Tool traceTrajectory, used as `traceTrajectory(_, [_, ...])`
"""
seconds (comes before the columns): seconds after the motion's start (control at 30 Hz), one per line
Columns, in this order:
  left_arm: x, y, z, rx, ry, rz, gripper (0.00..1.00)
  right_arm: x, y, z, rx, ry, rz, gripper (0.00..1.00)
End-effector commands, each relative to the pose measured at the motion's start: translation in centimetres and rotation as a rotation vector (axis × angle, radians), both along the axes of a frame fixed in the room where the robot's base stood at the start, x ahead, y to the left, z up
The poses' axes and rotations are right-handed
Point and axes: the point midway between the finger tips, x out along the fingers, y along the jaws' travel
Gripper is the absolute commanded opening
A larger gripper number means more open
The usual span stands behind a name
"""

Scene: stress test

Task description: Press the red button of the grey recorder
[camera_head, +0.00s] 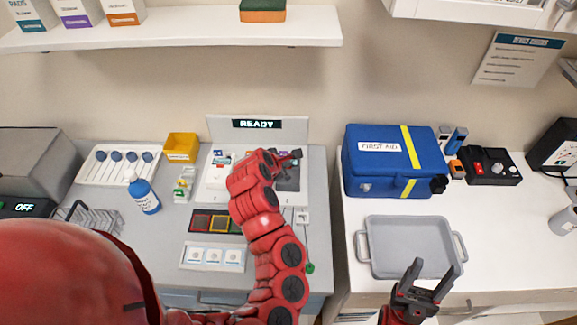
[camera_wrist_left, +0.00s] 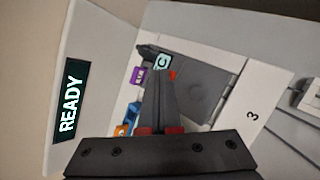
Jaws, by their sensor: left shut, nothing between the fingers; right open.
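A dark grey device, likely the grey recorder (camera_head: 287,180), lies on the right of the white station, partly behind my left gripper (camera_head: 288,157). In the left wrist view the recorder (camera_wrist_left: 208,85) shows a small screen with a letter, and a small red spot, likely the red button (camera_wrist_left: 172,74), beside the fingertips. My left gripper (camera_wrist_left: 157,72) is shut and empty, over the recorder's edge; I cannot tell whether it touches the button. My right gripper (camera_head: 430,276) is open and empty, above the front of the grey tray (camera_head: 375,267).
The station's display (camera_head: 256,124) reads READY. A blue first aid box (camera_head: 372,178) stands to the right, across a gap between counters. A blue and white bottle (camera_head: 145,196), yellow bin (camera_head: 181,147) and coloured frames (camera_head: 200,222) are to the left. A shelf (camera_head: 200,30) hangs above.

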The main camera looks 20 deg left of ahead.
Motion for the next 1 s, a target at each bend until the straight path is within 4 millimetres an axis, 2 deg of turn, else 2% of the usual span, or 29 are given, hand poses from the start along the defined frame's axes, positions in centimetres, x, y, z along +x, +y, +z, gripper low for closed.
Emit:
traceTrajectory(0.37, [0.0, 0.0, -0.2, 0.0, 0.001, 0.0, 0.0, 0.0, 0.0, -0.1, 0.0, 0.0, 0.0, 0.59])
traceTrajectory(0.73, [0.0, 0.1, 1.6, 0.001, 0.0, 0.001, 0.0, 0.0, 0.0, 1.2, 0.0, 0.0, 0.0, 0.59])
traceTrajectory(1.0, [0.0, 0.0, 1.6, 0.001, 0.001, 0.001, 0.0, 0.0, 0.0, 1.2, 0.0, 0.0, 0.0, 0.59])
